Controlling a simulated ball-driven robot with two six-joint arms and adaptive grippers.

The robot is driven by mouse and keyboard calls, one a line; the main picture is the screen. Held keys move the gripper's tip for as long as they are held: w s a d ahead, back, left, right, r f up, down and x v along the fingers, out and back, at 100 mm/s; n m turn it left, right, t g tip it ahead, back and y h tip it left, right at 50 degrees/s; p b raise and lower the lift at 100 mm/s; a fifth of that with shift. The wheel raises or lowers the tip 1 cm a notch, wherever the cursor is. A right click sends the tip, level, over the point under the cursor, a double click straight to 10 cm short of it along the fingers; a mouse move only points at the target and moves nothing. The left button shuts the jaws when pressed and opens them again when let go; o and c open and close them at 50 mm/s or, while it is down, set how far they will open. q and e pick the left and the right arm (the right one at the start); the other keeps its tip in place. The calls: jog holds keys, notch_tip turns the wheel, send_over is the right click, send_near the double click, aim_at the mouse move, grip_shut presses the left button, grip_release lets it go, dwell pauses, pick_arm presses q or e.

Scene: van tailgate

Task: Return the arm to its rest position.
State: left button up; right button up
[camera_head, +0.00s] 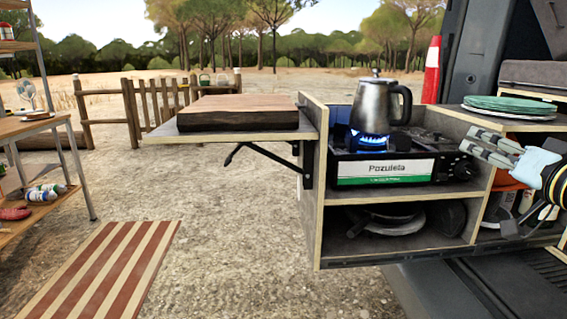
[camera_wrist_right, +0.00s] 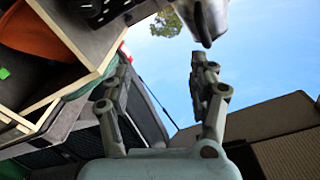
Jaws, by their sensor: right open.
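My right gripper (camera_head: 474,142) reaches in from the right edge of the head view, in front of the kitchen unit's right part. Its fingers point left toward the stove. In the right wrist view the gripper (camera_wrist_right: 160,72) has its two fingers apart, with nothing between them. A steel kettle (camera_head: 374,103) stands upright on the camping stove (camera_head: 393,172), over a blue flame. The gripper is to the right of the kettle and apart from it. The kettle's lower part also shows at the top of the right wrist view (camera_wrist_right: 208,20). My left gripper is not in view.
Green plates (camera_head: 510,104) lie on the unit's right top, close above the right gripper. A wooden board (camera_head: 238,111) rests on the fold-out shelf at left. Dark pans (camera_head: 390,220) sit in the lower compartment. A striped mat (camera_head: 100,270) and open ground lie to the left.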

jog(key=s+a+f+n+g+h, duration=0.1)
jog(key=s+a+f+g, duration=0.25)
jog(key=s+f, duration=0.5)
jog(key=s+a+f+n+g+h, duration=0.15)
jog(key=s+f+g, duration=0.25)
jog(key=s+f, duration=0.45)
jog(key=s+a+f+n+g, duration=0.1)
jog(key=s+a+f+g, duration=0.2)
jog(key=s, duration=0.7)
jog(key=s+a+f+n+g, duration=0.1)
jog(key=s+f+n+g, duration=0.3)
jog(key=s, duration=0.6)
jog(key=s+d+f+m+g, duration=0.1)
jog(key=s+f, duration=0.1)
jog(key=f, duration=1)
jog(key=s+d+f+m+g, duration=0.1)
jog(key=s+f+m, duration=0.1)
jog(key=f, duration=1)
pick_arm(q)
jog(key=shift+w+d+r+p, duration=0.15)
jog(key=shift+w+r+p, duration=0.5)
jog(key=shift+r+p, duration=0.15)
pick_arm(e)
jog(key=s+d+f+g, duration=0.1)
jog(key=s+f, duration=1.3)
jog(key=s, duration=0.3)
jog(key=shift+s+d, duration=0.2)
jog(key=shift+s, duration=0.15)
